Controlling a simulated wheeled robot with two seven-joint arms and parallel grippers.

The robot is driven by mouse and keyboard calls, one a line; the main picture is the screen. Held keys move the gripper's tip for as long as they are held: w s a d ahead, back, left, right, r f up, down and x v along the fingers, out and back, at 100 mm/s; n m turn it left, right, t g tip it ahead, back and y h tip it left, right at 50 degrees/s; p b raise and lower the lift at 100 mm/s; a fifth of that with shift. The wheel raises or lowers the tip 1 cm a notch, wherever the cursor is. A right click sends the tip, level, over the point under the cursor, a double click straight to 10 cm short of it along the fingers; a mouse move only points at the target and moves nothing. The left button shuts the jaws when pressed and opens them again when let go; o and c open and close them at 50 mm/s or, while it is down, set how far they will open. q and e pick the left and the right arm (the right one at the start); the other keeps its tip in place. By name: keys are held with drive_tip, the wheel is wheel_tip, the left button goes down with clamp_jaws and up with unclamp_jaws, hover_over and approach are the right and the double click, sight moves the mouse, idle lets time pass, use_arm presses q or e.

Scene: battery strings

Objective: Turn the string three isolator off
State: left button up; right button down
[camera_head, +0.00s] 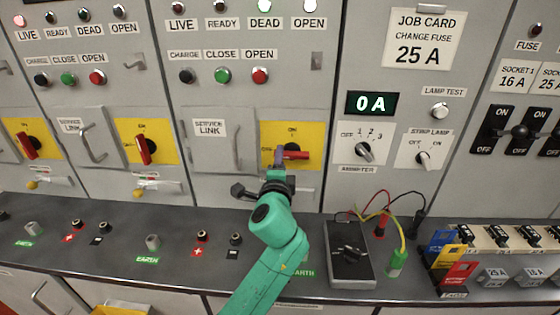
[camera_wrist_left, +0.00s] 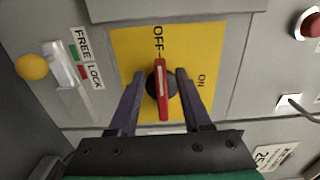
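The string three isolator is a red handle (camera_head: 296,155) on a yellow plate (camera_head: 318,133). The handle lies horizontal in the head view. In the wrist view the handle (camera_wrist_left: 163,95) lines up with the OFF mark, and ON is a quarter turn away on the plate (camera_wrist_left: 208,50). My left gripper (camera_head: 283,160) is at this plate. In the wrist view its fingers (camera_wrist_left: 162,102) stand on either side of the handle, with gaps between. My right gripper is not in view.
Two other isolators, with red handles (camera_head: 145,150) and (camera_head: 27,146), are to the left. The FREE/LOCK lever with a yellow knob (camera_wrist_left: 31,66) is beside the plate. A meter (camera_head: 349,255) with leads stands on the grey bench at right.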

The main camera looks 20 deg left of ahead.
use_arm(q)
drive_tip(key=b+v, duration=0.3)
drive_tip(key=v, duration=1.1)
drive_tip(key=shift+s, duration=0.25)
drive_tip(key=shift+d+f, duration=0.1)
